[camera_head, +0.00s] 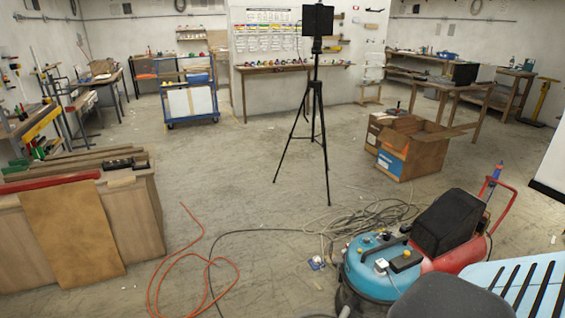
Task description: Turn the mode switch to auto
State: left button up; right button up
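I cannot make out a mode switch in the head view. A white panel with a dark lower edge (549,160) is cut off by the right edge of the picture, and its face is mostly out of view. A blue and red machine (372,270) with a black cover stands on the floor at the lower right; small fittings sit on its top, too small to read. Neither of my grippers shows in the picture.
A black tripod (318,110) stands mid-room, with an open cardboard box (427,150) to its right. An orange hose (158,278) and grey cables (375,217) lie on the floor. A wooden cabinet (135,215) stands at left. Mid-left floor is fairly clear.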

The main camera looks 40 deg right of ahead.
aim_at(386, 235)
jog(key=i+z, duration=0.35)
jog(key=i, duration=0.25)
jog(key=i+j+z, duration=0.35)
jog(key=i, duration=0.25)
jog(key=i+z, duration=0.6)
jog(key=z, duration=0.2)
jog(key=i+j+z, duration=0.1)
jog(key=i+z, duration=0.25)
jog(key=i+j+z, duration=0.1)
jog(key=z, duration=0.25)
jog(key=i+j+z, duration=0.15)
jog(key=z, duration=0.25)
jog(key=i+j+z, duration=0.2)
jog(key=z, duration=0.15)
jog(key=i+j+z, duration=0.45)
jog(key=j+z, duration=0.15)
